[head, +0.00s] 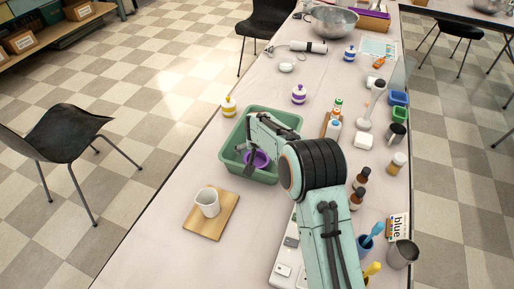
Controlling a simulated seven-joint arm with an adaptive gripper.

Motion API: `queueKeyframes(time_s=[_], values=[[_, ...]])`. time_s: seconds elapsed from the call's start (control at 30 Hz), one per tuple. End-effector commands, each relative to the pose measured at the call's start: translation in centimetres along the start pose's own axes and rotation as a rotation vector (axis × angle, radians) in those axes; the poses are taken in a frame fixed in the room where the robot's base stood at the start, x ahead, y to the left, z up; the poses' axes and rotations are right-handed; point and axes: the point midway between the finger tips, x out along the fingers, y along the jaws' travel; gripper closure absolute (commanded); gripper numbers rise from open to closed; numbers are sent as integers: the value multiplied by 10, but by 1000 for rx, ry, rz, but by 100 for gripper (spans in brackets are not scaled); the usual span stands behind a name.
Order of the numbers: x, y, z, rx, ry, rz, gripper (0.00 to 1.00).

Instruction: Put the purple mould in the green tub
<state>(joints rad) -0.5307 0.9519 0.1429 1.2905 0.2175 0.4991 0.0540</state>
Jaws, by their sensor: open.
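The green tub (293,121) stands on the table left of the middle. The purple mould (261,158) is inside the tub, near its front part, and is partly hidden by my gripper. My gripper (246,157) reaches down into the tub from above, with its fingers at the mould's left side. The fingers are open. Whether they touch the mould is too small to tell.
A white mug (207,202) stands on a wooden board (222,222) in front of the tub. Bottles, cups and moulds crowd the right side.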

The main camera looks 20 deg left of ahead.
Motion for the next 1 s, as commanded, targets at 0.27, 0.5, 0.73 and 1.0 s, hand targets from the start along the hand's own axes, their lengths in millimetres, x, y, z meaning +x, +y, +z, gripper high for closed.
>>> queueKeyframes(time_s=[0.27,0.5,0.73,1.0], values=[[-36,0,0,1,-1,0,0],[-39,0,0,1,-1,1,0],[-96,43,14,29,-43,21,0],[-248,137,150,160,-223,52,0]])
